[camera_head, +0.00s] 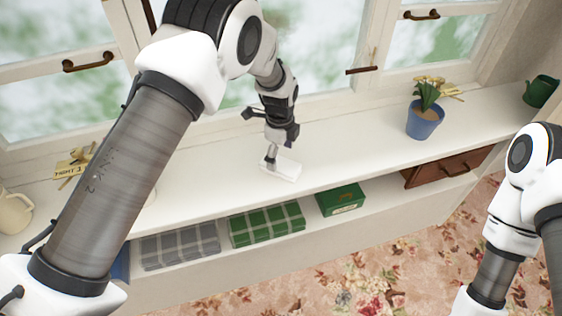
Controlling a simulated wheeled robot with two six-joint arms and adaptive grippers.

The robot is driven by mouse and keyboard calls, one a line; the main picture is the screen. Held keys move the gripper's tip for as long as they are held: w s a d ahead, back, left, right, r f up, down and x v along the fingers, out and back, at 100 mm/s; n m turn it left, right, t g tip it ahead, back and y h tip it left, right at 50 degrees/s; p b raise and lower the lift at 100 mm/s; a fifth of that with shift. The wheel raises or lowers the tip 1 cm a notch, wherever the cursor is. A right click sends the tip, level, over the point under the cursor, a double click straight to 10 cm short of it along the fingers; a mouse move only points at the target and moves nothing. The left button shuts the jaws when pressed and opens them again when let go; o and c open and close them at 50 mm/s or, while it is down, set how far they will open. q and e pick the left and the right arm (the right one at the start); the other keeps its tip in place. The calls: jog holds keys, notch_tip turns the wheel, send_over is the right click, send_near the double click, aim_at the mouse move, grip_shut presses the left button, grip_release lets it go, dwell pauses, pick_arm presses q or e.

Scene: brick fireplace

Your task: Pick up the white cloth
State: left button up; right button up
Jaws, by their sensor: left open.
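The white cloth (286,170) lies as a small folded block on the white windowsill shelf (340,152), near its front edge. My left gripper (271,155) points down right at the cloth, with its fingertips at the cloth's left part. The left gripper is open. Whether its fingers touch the cloth is too small to tell. My right arm stands at the right side of the view, and its gripper is out of view.
A blue pot with a plant (424,122) and a green watering can (540,91) stand to the right on the sill. A cream mug (14,212) stands far left. Below are folded plaid cloths (266,225), a green box (340,199) and a brown drawer box (447,166). Window panes rise behind.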

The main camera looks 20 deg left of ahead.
aim_at(280, 163)
pick_arm(q)
notch_tip(280, 163, down, 4)
jog(key=shift+f+p, duration=0.1)
jog(key=shift+p, duration=0.3)
jog(key=shift+w+f, duration=0.1)
jog(key=shift+w, duration=0.05)
jog(key=c, duration=0.5)
jog(key=shift+s, duration=0.2)
jog(key=c, duration=0.7)
jog(key=shift+c, duration=0.2)
jog(key=shift+r, duration=0.25)
